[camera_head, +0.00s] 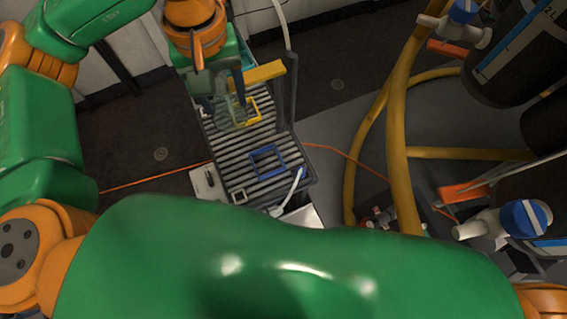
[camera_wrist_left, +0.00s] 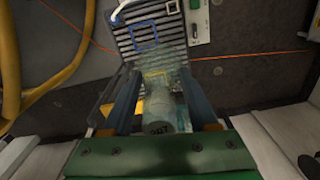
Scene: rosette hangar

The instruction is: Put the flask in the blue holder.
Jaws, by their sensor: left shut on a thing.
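The flask (camera_head: 229,113) is clear, greenish glass. My left gripper (camera_head: 226,100) is shut on it, and it hangs over the far part of a ribbed grey surface (camera_head: 226,151). In the left wrist view the flask (camera_wrist_left: 160,112) sits between the two fingers (camera_wrist_left: 160,95), its wide end seen through the glass. The blue holder (camera_head: 267,160) is a square frame on the ribbed surface, nearer to me than the flask and apart from it. It also shows in the left wrist view (camera_wrist_left: 144,35). My right gripper is not in view.
A yellow frame (camera_head: 251,104) lies beside and partly behind the flask. A yellow bar (camera_head: 263,73) stands by the gripper. A small white frame (camera_head: 239,196) is near the front left. Yellow hoses (camera_head: 396,130) and dark cylinders stand to the right. The ribs around the blue holder look clear.

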